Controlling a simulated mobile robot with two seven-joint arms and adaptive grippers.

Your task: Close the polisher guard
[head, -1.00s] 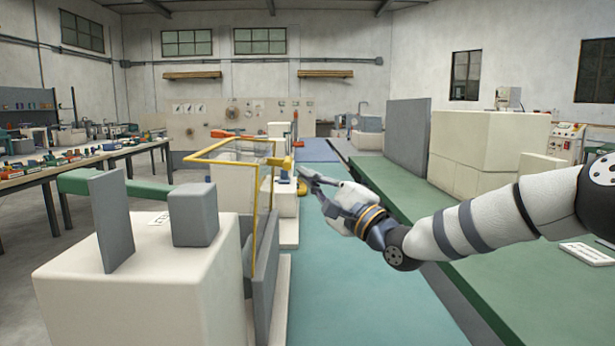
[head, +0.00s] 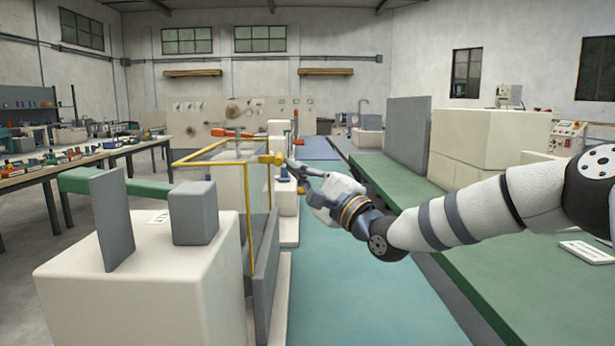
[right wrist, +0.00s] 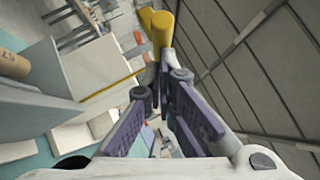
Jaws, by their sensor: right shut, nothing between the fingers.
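The guard (head: 247,216) is a clear panel in a yellow frame, standing at the right side of a pale machine block (head: 140,285) in the head view. A yellow handle (head: 271,158) sticks out at its upper right corner. It also shows at the top of the right wrist view (right wrist: 161,30). My right gripper (head: 291,166) is shut and empty, its fingertips at the right end of the handle; in the right wrist view the fingertips (right wrist: 164,68) meet right by it. I cannot tell whether they touch it. My left gripper is not in view.
A grey block (head: 194,214) and an upright grey plate (head: 112,220) stand on the machine block. A green bench (head: 480,260) runs along the right, with large cream blocks (head: 490,145) on it. The teal floor strip (head: 345,280) between is clear.

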